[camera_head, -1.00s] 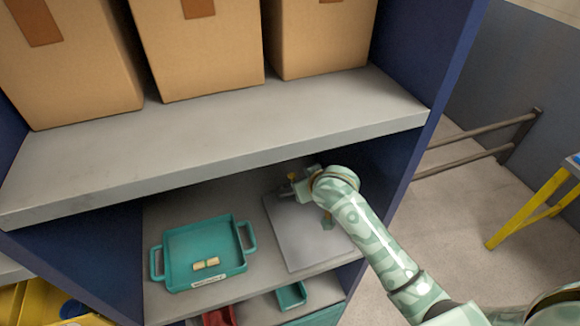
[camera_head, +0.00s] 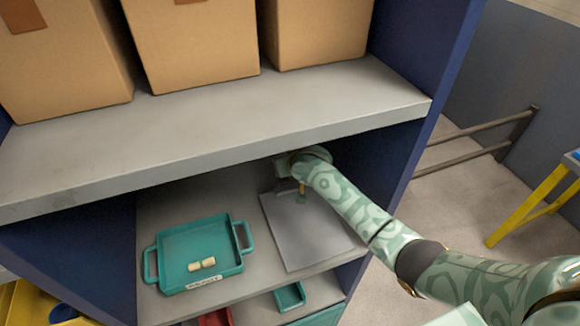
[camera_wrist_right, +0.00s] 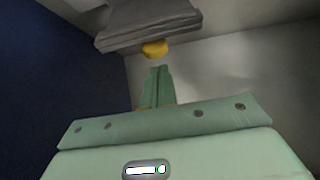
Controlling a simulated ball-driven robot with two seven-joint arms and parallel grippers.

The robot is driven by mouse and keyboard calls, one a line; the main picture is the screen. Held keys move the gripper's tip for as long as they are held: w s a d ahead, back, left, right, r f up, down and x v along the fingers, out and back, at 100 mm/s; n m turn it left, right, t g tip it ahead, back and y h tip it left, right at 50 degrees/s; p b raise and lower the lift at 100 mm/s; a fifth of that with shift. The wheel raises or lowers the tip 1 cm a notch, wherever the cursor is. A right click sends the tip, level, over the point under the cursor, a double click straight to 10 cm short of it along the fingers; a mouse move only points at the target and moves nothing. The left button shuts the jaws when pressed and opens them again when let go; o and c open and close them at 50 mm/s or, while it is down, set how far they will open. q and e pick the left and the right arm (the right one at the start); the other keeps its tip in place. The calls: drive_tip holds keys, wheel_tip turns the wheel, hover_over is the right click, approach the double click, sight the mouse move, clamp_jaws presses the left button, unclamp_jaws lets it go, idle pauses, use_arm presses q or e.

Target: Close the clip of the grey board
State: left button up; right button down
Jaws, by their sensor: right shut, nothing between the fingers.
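The grey board (camera_head: 310,240) lies flat on the middle shelf, right of the teal tray. The wrist and forearm cover most of the board's far edge, so the clip is mostly hidden in the head view. In the right wrist view, the shut green fingertips (camera_wrist_right: 157,72) point at a yellow knob (camera_wrist_right: 155,48) under a dark grey block (camera_wrist_right: 150,24). The knob is just beyond the tips; I cannot tell whether they touch. My left gripper is out of view.
The teal tray (camera_head: 165,284) holds small pale wooden pieces (camera_head: 202,264). The upper shelf (camera_head: 220,125), with cardboard boxes (camera_head: 190,45), hangs close above my right wrist. The blue cabinet side (camera_head: 440,80) stands on the right. Red and teal bins (camera_head: 290,296) sit below.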

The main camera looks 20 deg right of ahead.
drive_tip(key=shift+s+f, duration=0.25)
drive_tip(key=shift+s, duration=0.45)
drive_tip(key=shift+w+f, duration=0.1)
